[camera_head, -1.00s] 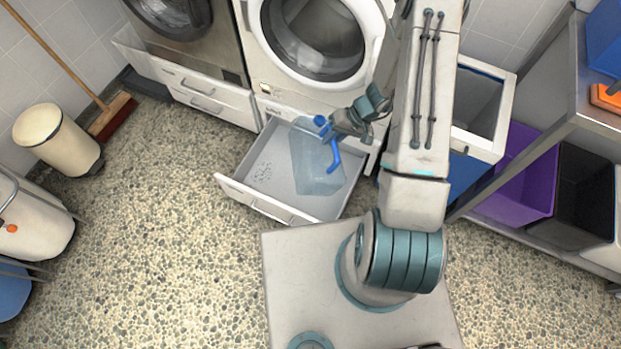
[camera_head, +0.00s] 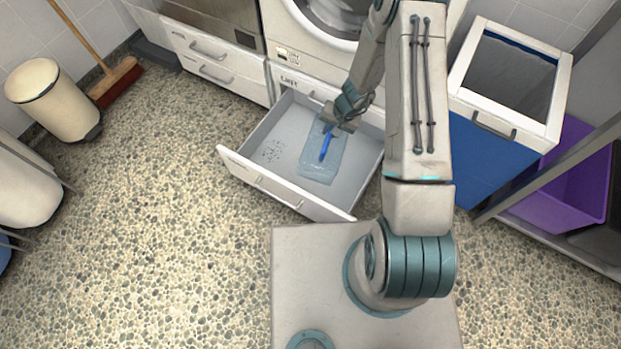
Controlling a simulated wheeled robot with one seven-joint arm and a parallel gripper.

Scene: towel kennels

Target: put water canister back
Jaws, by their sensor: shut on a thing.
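The water canister (camera_head: 322,160) is a clear, bluish container with a blue handle. It is inside the open drawer (camera_head: 287,197) under the white washing machine, near the drawer's middle. I cannot tell whether its base touches the drawer floor. My gripper (camera_head: 331,128) is at the canister's upper end, shut on its blue handle. The gripper and arm hide part of the canister's top and the drawer's back right.
A white and blue bin (camera_head: 497,139) stands right of the drawer, with a purple crate (camera_head: 572,190) beyond it. A broom (camera_head: 116,82) and cream pedal bin (camera_head: 52,98) stand at the left. The floor left of the drawer is clear.

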